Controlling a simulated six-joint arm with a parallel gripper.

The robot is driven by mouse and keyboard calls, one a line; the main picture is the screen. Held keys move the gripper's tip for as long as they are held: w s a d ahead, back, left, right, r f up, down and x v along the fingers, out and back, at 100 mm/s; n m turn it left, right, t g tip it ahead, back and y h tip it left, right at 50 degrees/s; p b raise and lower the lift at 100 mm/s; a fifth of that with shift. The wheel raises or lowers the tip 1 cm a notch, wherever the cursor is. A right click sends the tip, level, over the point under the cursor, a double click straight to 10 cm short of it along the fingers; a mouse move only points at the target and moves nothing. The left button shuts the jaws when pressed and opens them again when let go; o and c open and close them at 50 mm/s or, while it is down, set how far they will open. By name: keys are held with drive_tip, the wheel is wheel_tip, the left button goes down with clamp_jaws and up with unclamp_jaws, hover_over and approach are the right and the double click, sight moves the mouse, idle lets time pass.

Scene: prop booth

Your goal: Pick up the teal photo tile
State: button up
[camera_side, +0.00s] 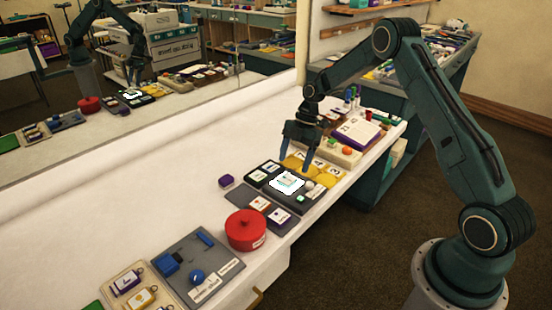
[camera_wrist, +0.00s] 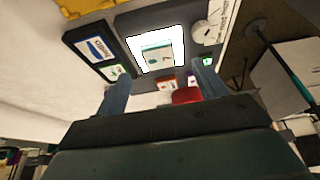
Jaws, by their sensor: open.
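A tile with a teal edge (camera_wrist: 162,55) lies on a brightly lit white panel (camera_wrist: 134,44) in the wrist view. In the side view, the lit panel (camera_side: 287,183) is set in a dark unit on the bench, and glare washes out much of the tile's detail. My gripper (camera_side: 297,158) is above the panel, pointing down, with its jaws open. In the wrist view my gripper (camera_wrist: 163,74) has its two fingers apart, with nothing between them, and the tile shows beyond the fingertips.
A round white dial (camera_wrist: 206,33) and a dark framed card (camera_wrist: 96,48) flank the panel. Yellow pieces (camera_side: 312,166) lie behind it. A red pot (camera_side: 245,230) and a grey board (camera_side: 198,268) stand nearer. The white bench is bare along the mirror (camera_side: 150,100).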

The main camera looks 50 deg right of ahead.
sight(287, 179)
drive_tip(key=shift+f, duration=0.1)
drive_tip(key=shift+x, duration=2.55)
drive_tip(key=shift+w+a, duration=0.1)
drive_tip(key=c, duration=1.1)
drive_tip(key=shift+r, duration=0.25)
drive_tip(key=shift+c, duration=0.2)
wheel_tip(287, 179, up, 20)
drive_tip(key=shift+f, duration=0.25)
